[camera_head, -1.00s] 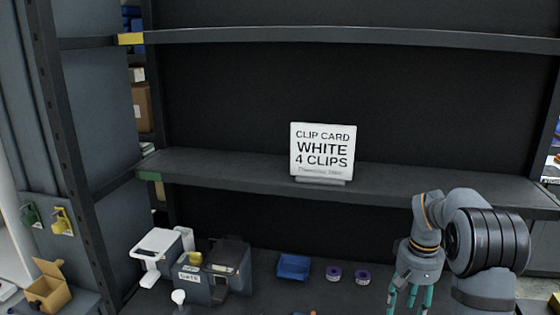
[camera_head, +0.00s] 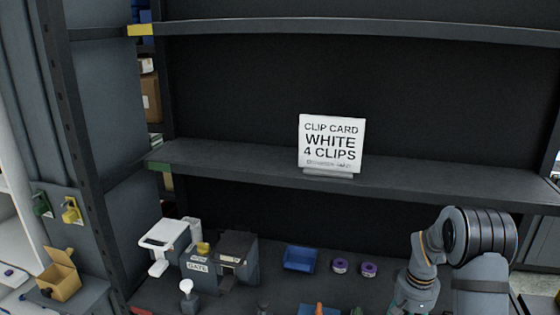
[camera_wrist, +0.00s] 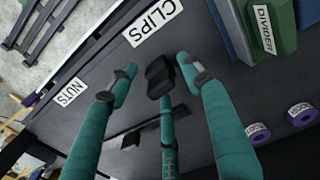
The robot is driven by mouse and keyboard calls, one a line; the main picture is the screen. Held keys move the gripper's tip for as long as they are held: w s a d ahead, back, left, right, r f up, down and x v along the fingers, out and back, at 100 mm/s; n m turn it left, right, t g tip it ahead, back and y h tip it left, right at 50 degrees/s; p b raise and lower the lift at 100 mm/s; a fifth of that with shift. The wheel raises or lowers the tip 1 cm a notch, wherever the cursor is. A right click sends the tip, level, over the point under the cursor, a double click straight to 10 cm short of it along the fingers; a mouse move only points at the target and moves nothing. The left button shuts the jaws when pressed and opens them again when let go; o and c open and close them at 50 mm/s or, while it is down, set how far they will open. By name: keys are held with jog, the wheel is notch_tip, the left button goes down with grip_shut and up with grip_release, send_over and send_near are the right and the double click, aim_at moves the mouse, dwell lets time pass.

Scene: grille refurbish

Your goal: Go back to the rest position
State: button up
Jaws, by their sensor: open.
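My gripper shows in the wrist view (camera_wrist: 158,78) with its teal fingers spread and nothing held between them. A dark block-like shape sits at the tip of the middle finger; it looks like the fingertip pad. In the head view my arm comes in at the lower right, and my gripper is mostly cut off by the bottom edge, with only a little teal showing. The fingers hang above the dark bench top, to the right of the purple rolls (camera_head: 355,267).
A blue bin (camera_head: 300,259), a grey box labelled GATE (camera_head: 238,258) and a white device (camera_head: 163,243) stand on the bench. A clip card sign (camera_head: 332,143) stands on the shelf (camera_head: 230,166) above. The wrist view shows a CLIPS label (camera_wrist: 153,22) and a DIVIDER box (camera_wrist: 268,30).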

jog(key=shift+b, duration=0.35)
notch_tip(320, 180, up, 12)
notch_tip(320, 180, down, 12)
jog(key=shift+s+r, duration=0.1)
jog(key=shift+r, duration=0.1)
jog(key=shift+r+p, duration=0.2)
jog(key=shift+p, duration=0.65)
notch_tip(320, 180, up, 13)
jog(key=s+m+p, duration=0.2)
jog(key=p, duration=0.9)
jog(key=shift+a+f+m+p, duration=0.2)
jog(key=shift+a+m+p, duration=0.1)
jog(key=shift+p, duration=0.05)
jog(key=shift+w+d, duration=0.1)
